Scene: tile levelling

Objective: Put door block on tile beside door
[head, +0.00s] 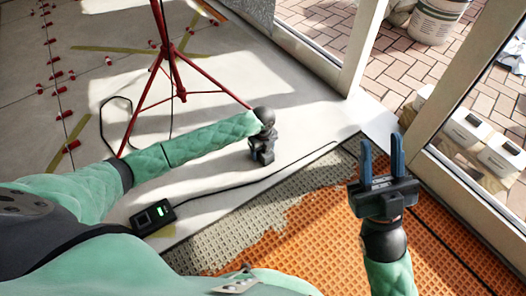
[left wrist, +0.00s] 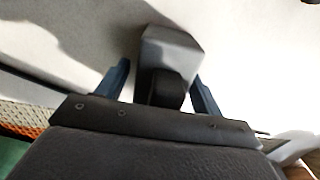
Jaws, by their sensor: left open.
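The door block, a grey block with a dark rounded part, shows in the left wrist view (left wrist: 178,48) on the pale floor. My left gripper (left wrist: 163,85) is open, with its blue fingers on either side of the block's dark part; I cannot tell whether they touch it. In the head view my left gripper (head: 262,152) is over the tiled floor, left of the door, and largely hides the block. My right gripper (head: 382,160) is open and empty, fingers up, above the orange mat. The pale tile beside the door (head: 374,118) is bare.
A red tripod (head: 178,70) stands behind my left arm. A black device with a green light (head: 153,217) lies on the floor, with a cable. Orange matting (head: 320,235) covers the near floor. The door frame (head: 362,45) and white boxes (head: 468,128) are at right.

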